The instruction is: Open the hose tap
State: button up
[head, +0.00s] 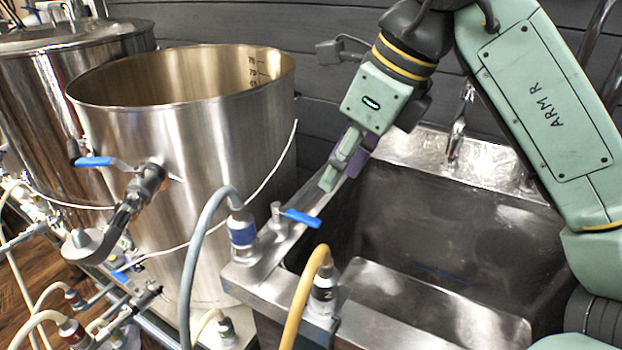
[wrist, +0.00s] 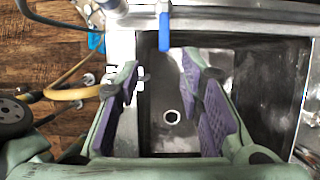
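The hose tap with a blue lever (head: 302,217) stands on the sink's left rim in the head view. Its lever points right, over the basin. In the wrist view the blue lever (wrist: 164,32) is at top centre, just beyond the fingertips and pointing down the picture towards the gap between them. My gripper (head: 341,178) is above the basin's left side, a little above and to the right of the lever. In the wrist view my gripper (wrist: 159,66) is open, its purple pads apart with nothing between them. It appears not to touch the lever.
A grey hose (head: 196,250) with a blue-banded fitting and a yellow hose (head: 300,290) rise beside the tap. A large steel kettle (head: 200,140) with its own blue-handled valve (head: 95,161) stands left. The sink basin (head: 430,230) is open room; a faucet (head: 458,125) stands behind it.

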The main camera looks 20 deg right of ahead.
aim_at(307, 218)
jog(key=x, duration=0.7)
jog(key=w+p+x, duration=0.1)
jog(key=x, duration=0.3)
jog(key=shift+d+r, duration=0.15)
jog(key=shift+c, duration=0.6)
grip_shut()
